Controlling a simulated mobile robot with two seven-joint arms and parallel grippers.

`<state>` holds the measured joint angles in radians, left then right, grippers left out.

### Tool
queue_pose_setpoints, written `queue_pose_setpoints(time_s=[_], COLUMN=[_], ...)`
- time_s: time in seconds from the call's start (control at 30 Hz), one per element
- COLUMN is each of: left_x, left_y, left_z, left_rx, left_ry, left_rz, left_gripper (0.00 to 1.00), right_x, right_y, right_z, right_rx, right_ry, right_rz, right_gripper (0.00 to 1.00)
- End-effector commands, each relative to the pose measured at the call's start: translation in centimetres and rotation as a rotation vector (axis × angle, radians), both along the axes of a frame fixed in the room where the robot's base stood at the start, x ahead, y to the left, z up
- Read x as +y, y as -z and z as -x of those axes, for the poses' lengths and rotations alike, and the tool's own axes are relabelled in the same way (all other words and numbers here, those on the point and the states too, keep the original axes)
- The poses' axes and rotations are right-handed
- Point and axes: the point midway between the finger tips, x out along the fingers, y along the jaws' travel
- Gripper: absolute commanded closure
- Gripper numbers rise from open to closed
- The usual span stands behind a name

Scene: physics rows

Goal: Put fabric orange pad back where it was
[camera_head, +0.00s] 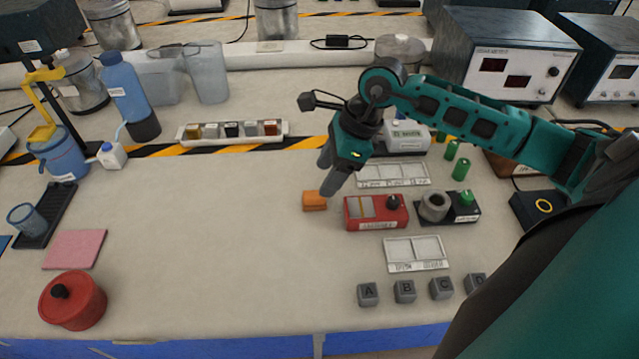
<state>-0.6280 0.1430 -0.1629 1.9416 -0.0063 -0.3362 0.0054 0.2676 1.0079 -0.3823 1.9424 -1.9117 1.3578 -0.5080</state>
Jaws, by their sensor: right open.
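The orange pad (313,201), a small orange block, lies on the bench just left of the red box. My right gripper (327,185) is open and reaches down from the upper right, its fingertips close beside and above the pad's right end. I cannot tell whether the fingers touch it. My left gripper is not in view.
The red box (376,213) with a black knob stands right of the pad. Labelled white trays (416,266) and several lettered grey cubes (405,292) are further right and front. A red pot (73,300) and pink pad (75,249) are at left. The middle of the bench is clear.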

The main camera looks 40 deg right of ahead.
Motion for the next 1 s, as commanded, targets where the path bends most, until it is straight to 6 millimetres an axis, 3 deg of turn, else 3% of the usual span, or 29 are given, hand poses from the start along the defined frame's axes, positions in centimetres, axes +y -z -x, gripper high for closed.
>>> queue_pose_setpoints(time_s=[0.2, 0.4, 1.0], left_x=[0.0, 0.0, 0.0], left_y=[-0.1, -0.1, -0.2], left_z=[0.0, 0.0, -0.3], left_rx=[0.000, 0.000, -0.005], left_ry=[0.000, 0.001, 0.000], left_rz=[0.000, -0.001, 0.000], left_gripper=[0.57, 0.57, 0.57], right_x=[-1.5, -2.0, -2.0], right_y=[-4.0, -5.7, -5.9], right_z=[0.9, 1.2, 1.3], right_rx=[-0.001, 0.000, 0.000], right_ry=[0.000, 0.000, 0.000], right_rz=[0.003, 0.000, -0.001], right_gripper=[0.38, 0.38, 0.38])
